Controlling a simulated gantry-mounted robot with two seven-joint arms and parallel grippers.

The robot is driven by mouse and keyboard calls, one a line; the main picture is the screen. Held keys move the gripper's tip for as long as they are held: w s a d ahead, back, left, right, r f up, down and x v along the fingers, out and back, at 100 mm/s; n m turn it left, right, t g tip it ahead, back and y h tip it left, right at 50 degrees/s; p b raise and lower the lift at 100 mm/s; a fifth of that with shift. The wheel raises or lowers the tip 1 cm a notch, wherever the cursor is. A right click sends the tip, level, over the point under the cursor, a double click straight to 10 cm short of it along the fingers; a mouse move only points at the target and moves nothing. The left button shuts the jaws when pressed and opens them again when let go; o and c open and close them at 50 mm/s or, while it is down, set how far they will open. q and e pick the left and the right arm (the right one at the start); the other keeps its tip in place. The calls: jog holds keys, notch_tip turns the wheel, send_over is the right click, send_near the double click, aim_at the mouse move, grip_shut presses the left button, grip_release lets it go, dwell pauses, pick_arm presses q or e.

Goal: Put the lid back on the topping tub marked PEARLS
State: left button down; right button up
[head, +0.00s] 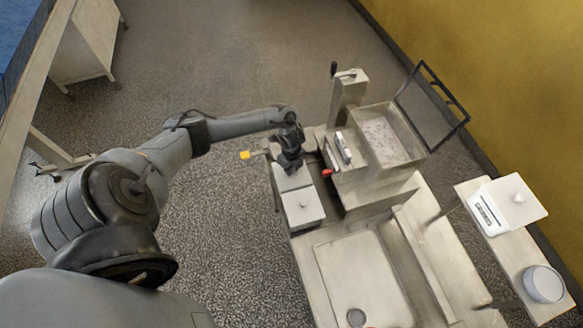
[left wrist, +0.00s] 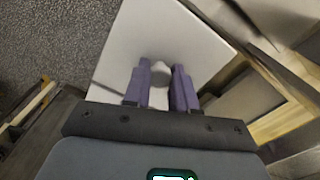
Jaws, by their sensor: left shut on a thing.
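My left gripper (head: 290,164) is over the back one of two pale boxes with flat tops at the left edge of the machine. In the left wrist view its purple fingers (left wrist: 161,88) are shut on the round grey knob of a flat white lid (left wrist: 150,35). Part of that pale top (head: 293,181) shows below the gripper in the head view. I cannot tell whether the lid rests on a tub or hangs just above it. The front box has a white lid (head: 302,208) with a small knob. No PEARLS marking is readable. My right gripper is out of view.
The machine has a raised tray (head: 386,139), a dark-framed mesh panel (head: 434,106) and a shallow basin (head: 360,275). A red knob (head: 327,172) and a yellow piece (head: 246,155) are near the gripper.

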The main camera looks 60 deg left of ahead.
pick_arm(q)
jog(key=c, duration=0.8)
grip_release()
jog(key=shift+o, duration=0.2)
jog(key=o, duration=0.4)
jog(key=shift+r, duration=0.1)
jog(key=shift+r+p, duration=0.8)
jog(key=shift+p, duration=0.1)
jog(key=shift+r+p, duration=1.5)
jog(key=shift+r, duration=0.15)
jog(key=shift+r+p, duration=0.3)
jog(key=shift+r, duration=0.65)
